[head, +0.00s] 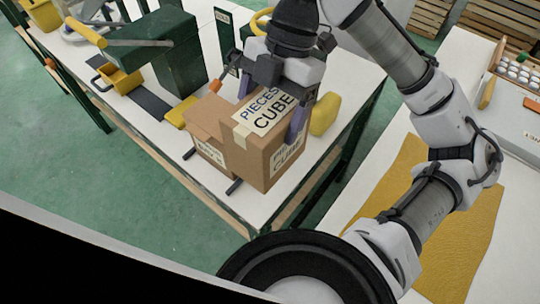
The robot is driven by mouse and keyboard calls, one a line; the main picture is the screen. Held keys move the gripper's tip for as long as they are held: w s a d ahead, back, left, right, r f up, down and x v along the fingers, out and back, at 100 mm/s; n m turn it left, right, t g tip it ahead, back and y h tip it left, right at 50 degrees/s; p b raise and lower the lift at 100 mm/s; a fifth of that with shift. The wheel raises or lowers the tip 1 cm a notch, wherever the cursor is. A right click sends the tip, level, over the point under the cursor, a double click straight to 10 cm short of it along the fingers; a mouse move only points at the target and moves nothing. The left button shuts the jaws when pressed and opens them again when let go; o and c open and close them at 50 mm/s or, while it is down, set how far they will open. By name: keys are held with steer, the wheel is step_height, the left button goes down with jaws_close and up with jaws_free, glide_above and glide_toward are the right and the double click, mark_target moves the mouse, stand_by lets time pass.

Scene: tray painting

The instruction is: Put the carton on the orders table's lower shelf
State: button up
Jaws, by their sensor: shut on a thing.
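A brown cardboard carton (263,157) with white labels reading "PIECES CUBE" is in the middle of the head view. My gripper (271,103) is above it, shut on it with one finger on either side. The carton is over the front part of a white-topped table (255,205) with dark green legs; I cannot tell whether it touches the top. A second brown carton (204,127) stands close behind it to the left, partly hidden. Wood shows below the white table's edge (316,186), probably a lower shelf, mostly hidden. No sign names the orders table.
A green machine (177,60) with a yellow handle and a yellow bin (122,79) stand on the white table. A yellow object (325,115) lies right of the carton. Another white table at right bears a mustard mat (455,225). Green floor (110,190) is clear at left.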

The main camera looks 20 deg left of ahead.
step_height(320, 180, down, 12)
steer(key=shift+f, duration=0.1)
stand_by(0.4)
steer(key=shift+f+b, duration=0.1)
steer(key=shift+b, duration=0.25)
steer(key=o, duration=1.8)
steer(key=v, duration=1.2)
steer(key=shift+r, duration=0.2)
